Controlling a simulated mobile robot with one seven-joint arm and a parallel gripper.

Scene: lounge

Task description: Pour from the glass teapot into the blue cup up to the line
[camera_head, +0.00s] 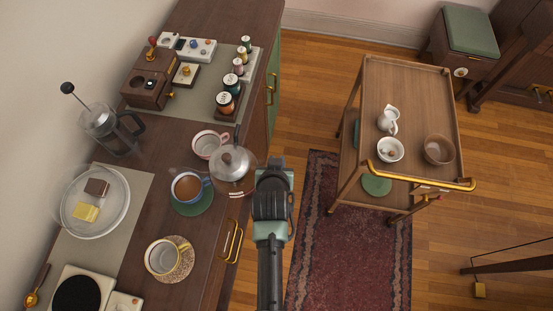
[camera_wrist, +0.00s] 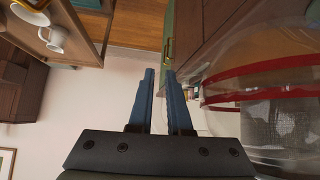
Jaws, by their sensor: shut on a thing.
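The glass teapot (camera_head: 234,182) with a metal lid is at the counter's right edge in the head view. Its clear body with a red band fills the right of the wrist view (camera_wrist: 270,85). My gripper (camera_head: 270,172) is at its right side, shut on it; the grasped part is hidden. The fingers (camera_wrist: 160,75) are close together in the wrist view. The blue cup (camera_head: 176,188) stands upright on a green saucer (camera_head: 191,209), just left of the teapot, with brown liquid in it. The spout side faces the cup. I cannot make out the line, or any stream.
A pink cup (camera_head: 199,148) stands behind the blue cup, and a yellow-patterned cup (camera_head: 154,262) in front. A wooden trolley (camera_head: 408,85) stands right.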

